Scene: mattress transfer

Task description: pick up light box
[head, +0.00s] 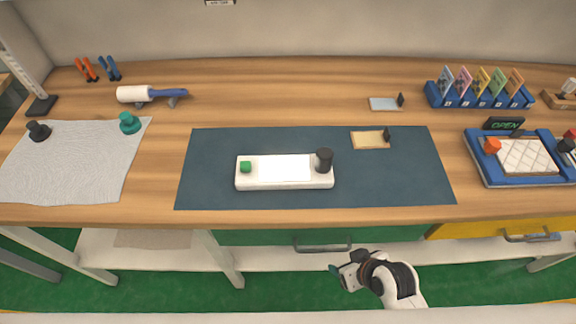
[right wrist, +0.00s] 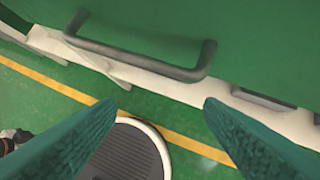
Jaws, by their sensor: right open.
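The light box (head: 285,183) is a low white box with a bright white top panel, a green button at its left end and a black knob at its right end. It lies flat on the dark blue mat (head: 220,150) in the middle of the bench. My right gripper (head: 338,270) is in front of the bench edge, below and apart from the light box. In the right wrist view its two teal fingers (right wrist: 160,104) are spread with nothing between them. My left gripper is not in view.
A drawer handle (head: 322,246) is close to my right gripper; a handle also shows in the right wrist view (right wrist: 140,58). A small tan board (head: 368,141) with a black clip lies behind the light box. A grey cloth (head: 70,165) lies left; a blue tray (head: 480,172) stands right.

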